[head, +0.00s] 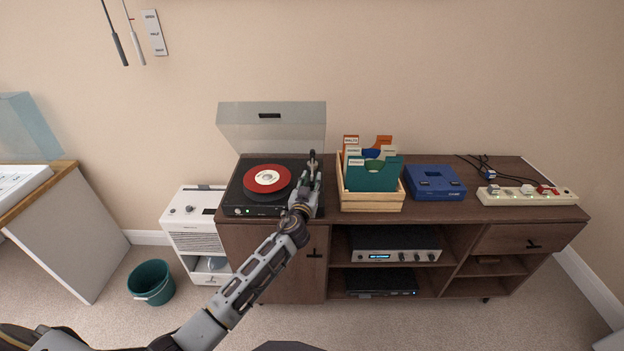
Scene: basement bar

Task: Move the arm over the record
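A red record (252,181) with a pale label lies on the black turntable (238,199), whose clear lid (240,127) stands raised behind it. A small green light shows on the turntable's front. My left gripper (312,160) is over the right side of the turntable, to the right of the record. Its fingers are small and dark here, and I cannot tell whether they are open or shut. The turntable's tone arm is hidden or cannot be told apart behind my gripper. My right gripper is not in view.
A wooden crate of record sleeves (372,201) stands close to the right of the turntable on the brown cabinet (430,216). Farther right are a blue box (436,184) and a power strip (520,196). A teal bin (151,282) stands on the floor.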

